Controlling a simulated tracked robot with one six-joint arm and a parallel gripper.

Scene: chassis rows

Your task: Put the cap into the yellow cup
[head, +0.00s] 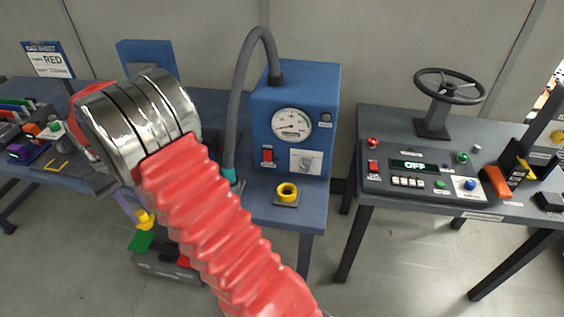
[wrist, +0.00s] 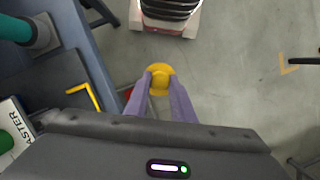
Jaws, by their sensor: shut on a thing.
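The yellow cap (head: 145,221) is between the purple fingers of my gripper (head: 137,213), at the lower left in the head view. In the wrist view the cap (wrist: 160,82) shows between the two fingertips (wrist: 161,70), which are shut on it. The cap is held in the air, over floor in the wrist view. The yellow cup (head: 287,192), round with a dark opening, stands on a small grey plate on the blue bench, to the right of my gripper in the head view. I cannot make out the cup in the wrist view.
A blue gauge box (head: 293,120) with a grey hose (head: 236,110) stands behind the cup. A grey console (head: 425,180) is on the right table. Several coloured items crowd the left bench. A yellow corner mark (wrist: 86,94) lies near the bench edge.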

